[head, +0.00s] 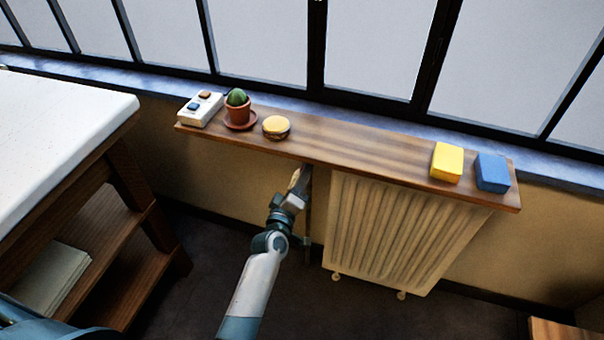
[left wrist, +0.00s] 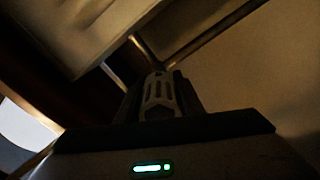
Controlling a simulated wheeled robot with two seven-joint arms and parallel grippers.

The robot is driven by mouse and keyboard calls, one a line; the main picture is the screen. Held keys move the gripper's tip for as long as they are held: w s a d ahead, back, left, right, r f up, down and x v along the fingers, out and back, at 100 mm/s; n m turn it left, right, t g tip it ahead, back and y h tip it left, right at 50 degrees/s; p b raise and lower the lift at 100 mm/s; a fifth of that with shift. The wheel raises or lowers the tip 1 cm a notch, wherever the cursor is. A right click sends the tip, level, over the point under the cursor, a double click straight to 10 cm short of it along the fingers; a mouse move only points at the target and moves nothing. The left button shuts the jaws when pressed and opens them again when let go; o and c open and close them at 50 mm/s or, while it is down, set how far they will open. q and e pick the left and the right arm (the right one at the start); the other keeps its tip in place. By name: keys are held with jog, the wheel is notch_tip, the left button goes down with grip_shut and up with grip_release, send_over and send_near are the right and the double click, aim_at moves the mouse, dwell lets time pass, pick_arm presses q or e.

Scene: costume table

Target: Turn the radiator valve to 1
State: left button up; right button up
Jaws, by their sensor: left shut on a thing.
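My left gripper (head: 299,180) reaches under the wooden shelf, at the left side of the cream radiator (head: 395,235). In the left wrist view the gripper (left wrist: 158,92) is shut on the radiator valve (left wrist: 158,95), a ridged, light grey knob between the dark fingers. The valve is hidden in the head view by the gripper and the shelf. No number on the valve can be read. The radiator also shows dimly in the left wrist view (left wrist: 85,35). My right gripper is not in view.
The wooden shelf (head: 350,153) above my gripper carries a white box with buttons (head: 200,109), a potted cactus (head: 237,108), a toy burger (head: 276,127), a yellow block (head: 447,161) and a blue block (head: 492,172). A white-topped table (head: 60,120) stands at left.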

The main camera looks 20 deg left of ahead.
pick_arm(q)
jog(key=shift+n, duration=0.3)
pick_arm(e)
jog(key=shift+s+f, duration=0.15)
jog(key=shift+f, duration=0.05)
pick_arm(q)
jog(key=o, duration=1.1)
jog(key=shift+c, duration=0.2)
jog(key=s, duration=1.7)
jog(key=shift+s+a+b, duration=0.2)
jog(key=shift+a+b, duration=0.15)
jog(key=shift+b, duration=0.05)
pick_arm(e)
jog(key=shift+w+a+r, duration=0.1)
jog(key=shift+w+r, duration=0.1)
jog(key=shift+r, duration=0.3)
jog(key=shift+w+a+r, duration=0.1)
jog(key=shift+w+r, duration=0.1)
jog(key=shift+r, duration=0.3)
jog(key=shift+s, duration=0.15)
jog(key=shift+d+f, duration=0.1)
